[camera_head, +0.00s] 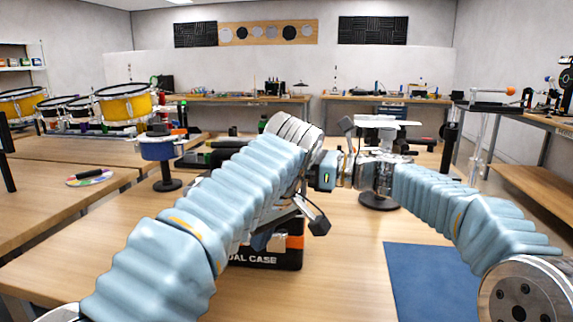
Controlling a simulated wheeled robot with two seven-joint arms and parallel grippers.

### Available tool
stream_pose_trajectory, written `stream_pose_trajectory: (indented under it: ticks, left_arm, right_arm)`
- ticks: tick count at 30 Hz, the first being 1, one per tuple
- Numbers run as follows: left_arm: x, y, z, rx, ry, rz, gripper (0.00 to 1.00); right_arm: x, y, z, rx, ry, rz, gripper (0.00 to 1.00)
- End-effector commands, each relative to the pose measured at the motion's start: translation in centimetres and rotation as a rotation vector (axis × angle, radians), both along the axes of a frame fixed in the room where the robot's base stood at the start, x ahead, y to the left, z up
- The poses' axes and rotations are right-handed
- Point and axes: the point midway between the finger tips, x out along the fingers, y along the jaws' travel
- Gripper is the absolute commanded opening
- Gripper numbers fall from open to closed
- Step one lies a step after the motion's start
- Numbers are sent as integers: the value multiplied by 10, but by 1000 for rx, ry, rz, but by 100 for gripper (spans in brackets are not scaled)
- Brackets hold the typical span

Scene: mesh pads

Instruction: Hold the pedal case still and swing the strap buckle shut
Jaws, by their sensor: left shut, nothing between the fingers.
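The pedal case (285,258) is a black box with an orange band and white lettering, standing on the near table. My left forearm crosses in front of it and hides its left part and much of its top. The strap buckle cannot be made out.
A blue mat (433,282) lies right of the case. A blue round pad on a stand (158,150) is at the left. A colourful disc (92,177) lies on the left table. Yellow drums (125,103) stand behind. Bare wood shows left of the mat.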

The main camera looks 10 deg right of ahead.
Motion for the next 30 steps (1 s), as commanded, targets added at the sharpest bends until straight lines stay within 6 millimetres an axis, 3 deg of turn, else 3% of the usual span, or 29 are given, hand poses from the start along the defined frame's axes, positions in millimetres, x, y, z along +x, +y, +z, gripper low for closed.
stream_pose_trajectory:
  ticks: [1, 17, 23, 30]
  left_arm:
    - [0, 0, -1, 1, 1, 0, 0]
    - [-11, -7, -1, 1, 0, 0, 0]
    - [-11, -7, -1, 1, 1, 0, 28]
    - [-11, -7, -1, 1, 1, 0, 28]
  right_arm:
    - [1, 1, -8, -10, 12, 2, 0]
    - [1, 1, -8, -9, 13, 1, 0]
    - [1, 1, -8, -9, 13, 1, 0]
    - [1, 1, -8, -9, 13, 1, 0]
